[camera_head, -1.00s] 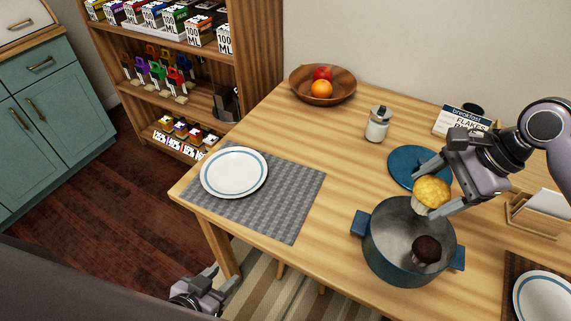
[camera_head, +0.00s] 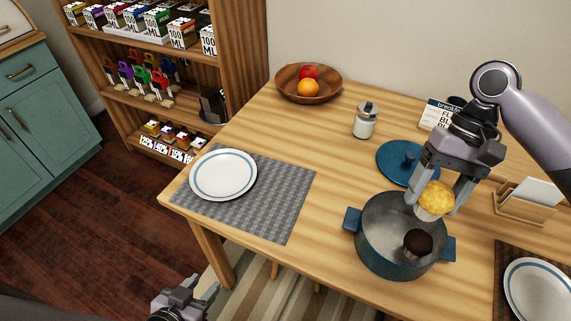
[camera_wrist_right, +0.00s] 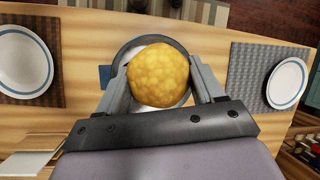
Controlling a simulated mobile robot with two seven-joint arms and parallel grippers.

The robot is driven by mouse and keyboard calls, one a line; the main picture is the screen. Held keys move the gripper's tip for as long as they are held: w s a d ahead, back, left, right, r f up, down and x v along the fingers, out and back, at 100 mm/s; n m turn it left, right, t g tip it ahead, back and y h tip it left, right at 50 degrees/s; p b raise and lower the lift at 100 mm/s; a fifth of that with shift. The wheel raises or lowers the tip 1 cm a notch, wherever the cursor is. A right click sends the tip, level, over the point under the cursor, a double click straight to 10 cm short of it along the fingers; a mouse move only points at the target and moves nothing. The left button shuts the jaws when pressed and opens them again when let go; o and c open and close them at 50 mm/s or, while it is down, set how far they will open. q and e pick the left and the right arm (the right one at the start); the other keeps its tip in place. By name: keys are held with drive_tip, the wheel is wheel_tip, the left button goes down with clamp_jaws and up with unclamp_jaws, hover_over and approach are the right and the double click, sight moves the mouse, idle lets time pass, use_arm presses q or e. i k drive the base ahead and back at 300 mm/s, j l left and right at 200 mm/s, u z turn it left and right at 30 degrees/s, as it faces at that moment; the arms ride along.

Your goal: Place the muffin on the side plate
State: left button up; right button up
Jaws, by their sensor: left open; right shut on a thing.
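A yellow muffin (camera_head: 435,198) is held between the fingers of my right gripper (camera_head: 438,196), above the right rim of the blue pot (camera_head: 372,250). It also shows in the right wrist view (camera_wrist_right: 158,75), gripped from both sides. A dark muffin (camera_head: 418,243) sits inside the pot. One white plate with a blue ring (camera_head: 223,175) lies on a grey mat at the left of the table. Another such plate (camera_head: 538,290) lies on a brown mat at the right, cut off by the frame. My left gripper (camera_head: 205,295) is open and empty, low beside the table's front edge.
A white jar (camera_head: 364,121), a wooden fruit bowl (camera_head: 309,92) and a napkin holder (camera_head: 522,208) stand on the table. The wood between the grey mat (camera_head: 275,205) and the pot is clear.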

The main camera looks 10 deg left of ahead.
sight(224, 176)
drive_tip(key=i+j+u, duration=0.1)
drive_tip(key=u, duration=0.85)
drive_tip(key=i+u, duration=0.1)
drive_tip(key=i, duration=0.3)
